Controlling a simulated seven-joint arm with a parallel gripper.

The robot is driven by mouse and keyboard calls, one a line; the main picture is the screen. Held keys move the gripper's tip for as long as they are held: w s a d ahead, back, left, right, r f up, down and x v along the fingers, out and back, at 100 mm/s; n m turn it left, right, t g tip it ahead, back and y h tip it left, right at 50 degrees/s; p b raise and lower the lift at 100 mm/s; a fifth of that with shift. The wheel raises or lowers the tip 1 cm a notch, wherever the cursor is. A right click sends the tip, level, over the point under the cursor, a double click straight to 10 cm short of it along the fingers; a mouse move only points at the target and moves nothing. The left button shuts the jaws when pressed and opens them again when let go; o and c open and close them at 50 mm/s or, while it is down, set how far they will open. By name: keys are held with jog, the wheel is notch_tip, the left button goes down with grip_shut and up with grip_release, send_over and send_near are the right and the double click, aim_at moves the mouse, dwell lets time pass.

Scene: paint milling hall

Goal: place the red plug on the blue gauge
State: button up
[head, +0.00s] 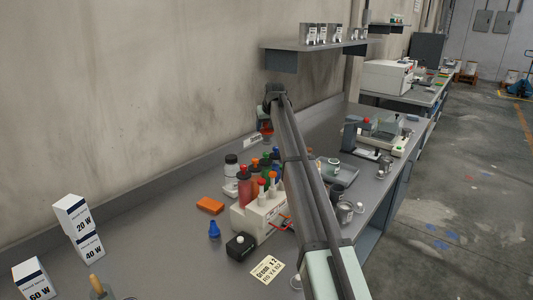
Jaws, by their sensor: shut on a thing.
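My gripper (267,122) is at the far end of my arm, pointing down above the back of the bench near the wall. It is small in the picture and partly covered by my arm. It is shut on a small red thing, which looks like the red plug (267,127). A small blue piece with a narrow top and wider base (214,230) stands on the bench at the front left, apart from the gripper. It may be the blue gauge, but I cannot tell for sure.
A white rack (260,217) with red, green and orange bottles stands mid-bench. An orange block (210,205) and a black box (240,245) are beside it. White lamp boxes (72,215) stand at left. A shelf (320,44) overhangs the back. The left bench middle is fairly clear.

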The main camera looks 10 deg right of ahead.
aim_at(267, 141)
jog(key=shift+f, duration=4.35)
jog(key=shift+f, duration=0.1)
jog(key=o, duration=1.1)
jog(key=shift+o, duration=0.2)
jog(key=v, duration=1.2)
jog(key=shift+s, duration=0.1)
